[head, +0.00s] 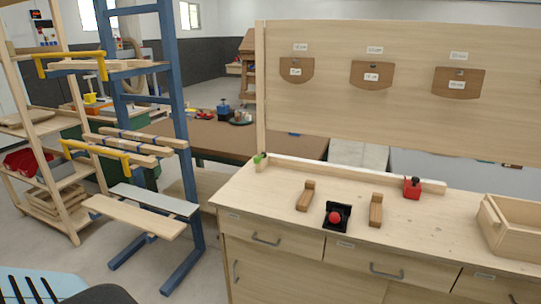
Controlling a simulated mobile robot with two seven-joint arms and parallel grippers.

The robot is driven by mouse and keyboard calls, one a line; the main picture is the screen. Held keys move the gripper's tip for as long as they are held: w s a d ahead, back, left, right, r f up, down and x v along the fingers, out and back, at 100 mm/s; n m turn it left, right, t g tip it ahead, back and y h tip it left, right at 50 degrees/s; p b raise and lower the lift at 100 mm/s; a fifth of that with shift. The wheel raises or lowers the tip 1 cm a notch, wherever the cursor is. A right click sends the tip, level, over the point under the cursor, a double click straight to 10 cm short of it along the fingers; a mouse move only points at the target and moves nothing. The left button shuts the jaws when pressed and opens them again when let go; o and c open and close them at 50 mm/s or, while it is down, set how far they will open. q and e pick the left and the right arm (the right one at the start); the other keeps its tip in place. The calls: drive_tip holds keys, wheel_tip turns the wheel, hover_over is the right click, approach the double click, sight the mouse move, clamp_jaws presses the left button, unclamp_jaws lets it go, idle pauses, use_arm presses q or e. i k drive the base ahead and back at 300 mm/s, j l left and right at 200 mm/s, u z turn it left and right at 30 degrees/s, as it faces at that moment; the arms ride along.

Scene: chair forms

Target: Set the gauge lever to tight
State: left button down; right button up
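On the wooden bench top, a small black box with a round red knob (335,217) sits near the front edge, between two wooden blocks. It looks like the gauge lever, with the knob facing me. I cannot read any marking or tell its setting. Neither of my grippers shows in the head view.
Wooden blocks (306,196) (376,210) flank the knob. A red block (412,188) is at the back rail, a green piece (259,158) at its left end. A wooden box (513,226) stands right. A blue rack (176,100) stands left. Bench space between is clear.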

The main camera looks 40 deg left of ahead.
sight(256, 160)
drive_tip(key=i+j, duration=0.15)
drive_tip(key=j, duration=0.2)
drive_tip(key=i+j, duration=0.1)
drive_tip(key=j, duration=0.25)
drive_tip(key=i+j, duration=0.15)
drive_tip(key=j, duration=0.25)
drive_tip(key=i+j, duration=0.15)
drive_tip(key=j, duration=0.2)
drive_tip(key=i+j, duration=0.1)
drive_tip(key=j, duration=0.25)
drive_tip(key=i+j, duration=0.15)
drive_tip(key=j, duration=0.2)
drive_tip(key=i+j, duration=0.15)
drive_tip(key=j, duration=0.25)
